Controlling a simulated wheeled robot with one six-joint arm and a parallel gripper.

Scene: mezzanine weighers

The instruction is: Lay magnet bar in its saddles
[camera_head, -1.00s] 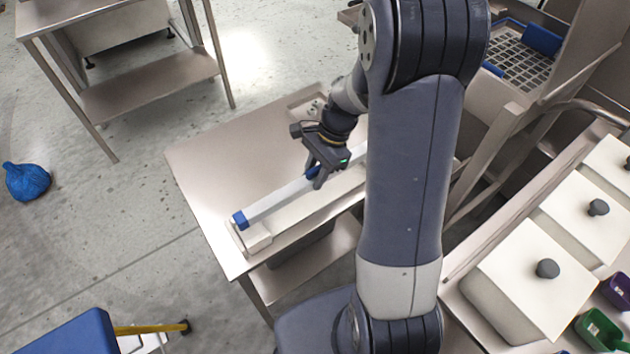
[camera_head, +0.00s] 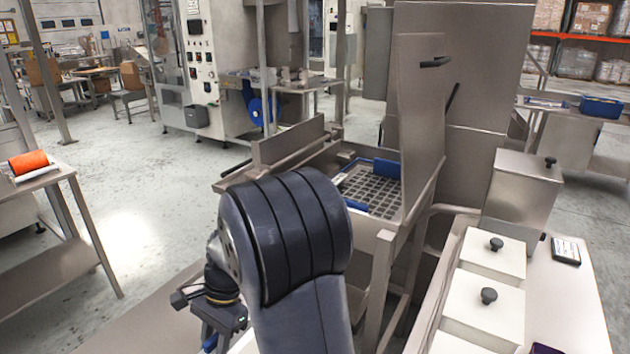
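My gripper (camera_head: 221,316) is at the lower left of the head view, low beside my arm, and its fingertips are mostly cut off by the bottom edge. A small blue patch (camera_head: 209,343) shows under it, seemingly part of the magnet bar. The rest of the bar is out of frame or behind my arm. Whether the fingers are closed on it cannot be told. I cannot make out the saddles with certainty.
An open steel housing holds a grid (camera_head: 370,192) with blue blocks, its raised lid (camera_head: 420,120) standing at right. White lidded bins (camera_head: 483,305) stand on a bench at right. A side table with an orange roll (camera_head: 28,163) is at left. Floor between is clear.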

